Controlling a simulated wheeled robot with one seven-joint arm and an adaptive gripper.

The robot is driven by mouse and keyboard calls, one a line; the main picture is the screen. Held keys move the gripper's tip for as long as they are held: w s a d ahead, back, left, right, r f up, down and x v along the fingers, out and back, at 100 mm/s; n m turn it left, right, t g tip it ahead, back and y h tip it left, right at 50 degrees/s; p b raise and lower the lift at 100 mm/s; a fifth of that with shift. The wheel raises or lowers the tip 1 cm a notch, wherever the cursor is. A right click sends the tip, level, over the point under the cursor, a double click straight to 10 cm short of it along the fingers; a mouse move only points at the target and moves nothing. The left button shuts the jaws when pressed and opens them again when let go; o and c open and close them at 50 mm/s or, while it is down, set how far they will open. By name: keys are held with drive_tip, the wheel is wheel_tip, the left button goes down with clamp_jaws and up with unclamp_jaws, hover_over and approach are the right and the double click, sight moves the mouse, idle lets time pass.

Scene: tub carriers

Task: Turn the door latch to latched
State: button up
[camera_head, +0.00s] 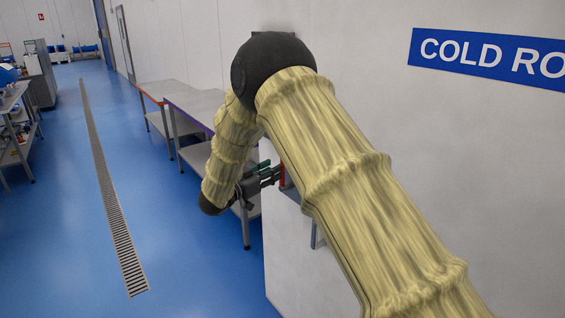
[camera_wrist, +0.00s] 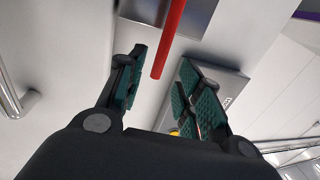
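The latch's red lever (camera_wrist: 168,42) shows in the wrist view as a red bar coming down from the top, its lower end between my two fingers. My gripper (camera_wrist: 163,62) is open, with one green-padded finger on each side of the lever. I see gaps on both sides, so it does not appear gripped. In the head view, my gripper (camera_head: 268,175) is beside the edge of the white cold room door or wall (camera_head: 290,255), and a bit of the red lever (camera_head: 283,177) shows by its tips. My arm hides most of the latch there.
A grey door handle (camera_head: 316,236) is below the lever. Metal tables (camera_head: 196,103) stand along the wall behind my gripper. A blue "COLD ROOM" sign (camera_head: 490,57) is at upper right.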

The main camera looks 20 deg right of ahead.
drive_tip(key=p, duration=0.2)
hover_over(283, 185)
drive_tip(key=shift+w+d, duration=0.1)
drive_tip(key=shift+w, duration=0.3)
clamp_jaws()
